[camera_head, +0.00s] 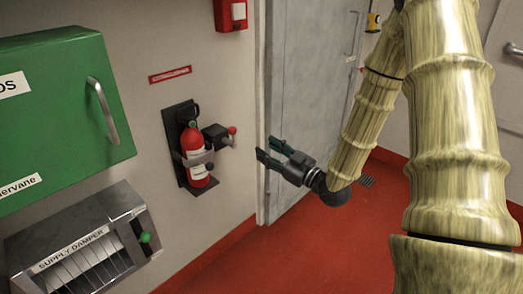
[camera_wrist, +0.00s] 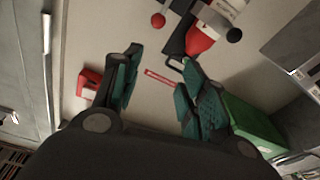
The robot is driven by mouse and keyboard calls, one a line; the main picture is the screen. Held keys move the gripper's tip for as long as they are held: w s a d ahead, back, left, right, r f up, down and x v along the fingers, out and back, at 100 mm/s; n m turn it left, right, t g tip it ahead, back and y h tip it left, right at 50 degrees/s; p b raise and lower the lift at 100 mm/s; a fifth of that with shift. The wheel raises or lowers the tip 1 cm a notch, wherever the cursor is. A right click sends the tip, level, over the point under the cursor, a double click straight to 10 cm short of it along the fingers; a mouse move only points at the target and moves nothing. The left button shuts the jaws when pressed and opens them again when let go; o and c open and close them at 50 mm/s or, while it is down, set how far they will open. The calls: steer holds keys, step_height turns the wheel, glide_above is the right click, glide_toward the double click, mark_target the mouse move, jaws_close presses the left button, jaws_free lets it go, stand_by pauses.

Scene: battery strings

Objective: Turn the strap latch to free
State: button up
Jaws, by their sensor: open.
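The strap latch (camera_head: 215,136) is a dark block with a short lever ending in a red knob (camera_head: 232,131). It sits at the right side of a red fire extinguisher (camera_head: 194,146), which a grey strap (camera_head: 196,160) holds to a dark wall plate. My gripper (camera_head: 268,150) is open and empty, to the right of the knob and apart from it. In the wrist view, my gripper's teal fingers (camera_wrist: 160,62) are spread. The red knob (camera_wrist: 158,20) and part of the extinguisher (camera_wrist: 200,42) show near the top edge, beyond the fingertips.
A green cabinet (camera_head: 75,125) and a metal supply damper (camera_head: 85,245) are on the wall at left. A red wall box (camera_head: 231,14) is above, and a grey door (camera_head: 305,85) stands behind my gripper. The red floor (camera_head: 300,245) below looks clear.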

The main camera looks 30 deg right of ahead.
steer(key=shift+s+f, duration=0.2)
steer(key=shift+s, duration=0.75)
steer(key=shift+d, duration=0.1)
steer(key=shift+f, duration=0.1)
